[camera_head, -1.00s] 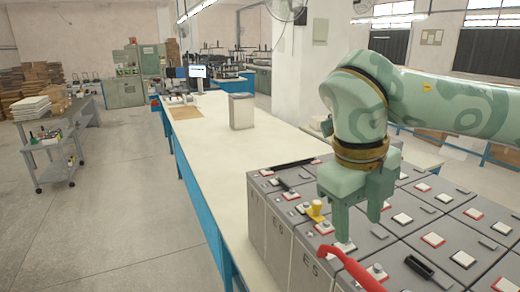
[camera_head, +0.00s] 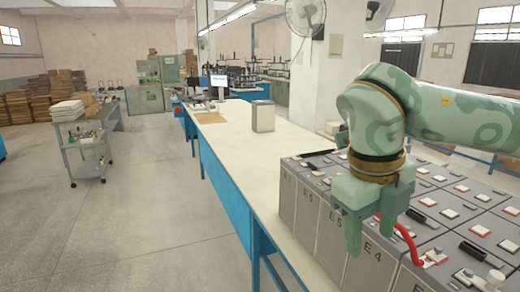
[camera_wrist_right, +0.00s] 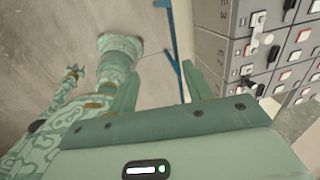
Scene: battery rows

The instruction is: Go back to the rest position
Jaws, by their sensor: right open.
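My right gripper (camera_head: 370,232) is open and empty, pointing down in front of the near left side of the grey battery block (camera_head: 325,235). No thing is between its fingers, which also show in the right wrist view (camera_wrist_right: 163,90). In that view the battery block (camera_wrist_right: 222,62) is at upper right, apart from the fingers, with floor below them. A red cable (camera_head: 412,245) lies on the block's top, partly hidden behind the gripper.
A long cream workbench (camera_head: 235,160) with blue legs runs beside the block and carries a grey box (camera_head: 263,117). A grey cart (camera_head: 84,150) stands at the left. The floor (camera_head: 145,220) between cart and workbench is clear.

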